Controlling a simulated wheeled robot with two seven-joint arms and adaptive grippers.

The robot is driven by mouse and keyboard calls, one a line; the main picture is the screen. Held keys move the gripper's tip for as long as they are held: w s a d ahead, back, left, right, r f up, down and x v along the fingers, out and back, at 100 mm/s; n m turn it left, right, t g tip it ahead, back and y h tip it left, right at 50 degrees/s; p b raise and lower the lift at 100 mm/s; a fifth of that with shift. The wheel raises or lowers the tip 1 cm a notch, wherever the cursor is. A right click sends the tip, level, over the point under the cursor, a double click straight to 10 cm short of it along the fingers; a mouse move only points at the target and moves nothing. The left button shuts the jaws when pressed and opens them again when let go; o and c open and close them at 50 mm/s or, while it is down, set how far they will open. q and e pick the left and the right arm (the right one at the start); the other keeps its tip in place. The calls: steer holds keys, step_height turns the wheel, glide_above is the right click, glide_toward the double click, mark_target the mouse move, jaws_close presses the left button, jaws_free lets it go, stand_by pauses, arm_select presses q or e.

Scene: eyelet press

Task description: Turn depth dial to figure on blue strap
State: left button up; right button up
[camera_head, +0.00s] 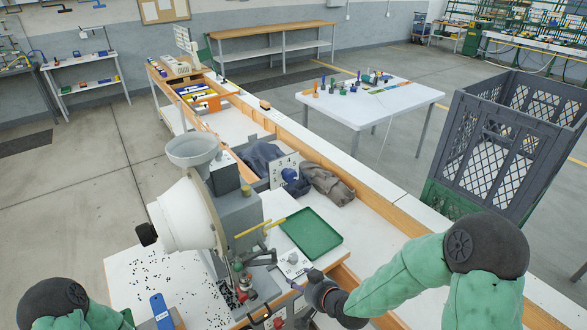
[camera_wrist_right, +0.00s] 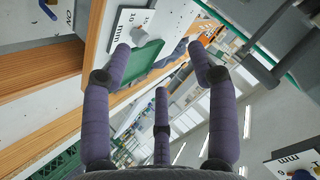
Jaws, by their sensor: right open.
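The depth dial is a small grey knob on a white marked plate (camera_head: 293,262), near the front of the press in the head view. A blue strap (camera_head: 160,311) lies on the bench at the lower left; its figure is too small to read. My right gripper (camera_head: 300,286) is just below the dial plate, open and apparently empty. In the right wrist view its purple fingers (camera_wrist_right: 160,75) are spread. That view shows a white plate marked "mm" (camera_wrist_right: 125,27) at the top and another with a knob (camera_wrist_right: 297,167) at the lower right. My left gripper is out of view.
The grey press (camera_head: 235,215) with its white drum and hopper stands left of the dial. A green tray (camera_head: 311,233) lies behind the dial plate. Dark and grey cloths (camera_head: 328,184) lie farther back. A tall grey crate (camera_head: 515,140) stands at the right.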

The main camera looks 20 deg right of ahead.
step_height(320, 180, up, 11)
steer(key=w+d+t+p, duration=0.2)
steer(key=t, duration=0.1)
steer(key=n+t+y+p, duration=0.1)
steer(key=n+t+p, duration=0.1)
steer(key=t+p, duration=0.2)
glide_toward(292, 177)
steer(key=shift+m, duration=0.3)
steer(key=p+x, duration=0.1)
steer(key=x, duration=0.8)
steer(key=shift+w+a+f, duration=0.1)
steer(key=shift+w, duration=0.15)
steer(key=c, duration=1.1)
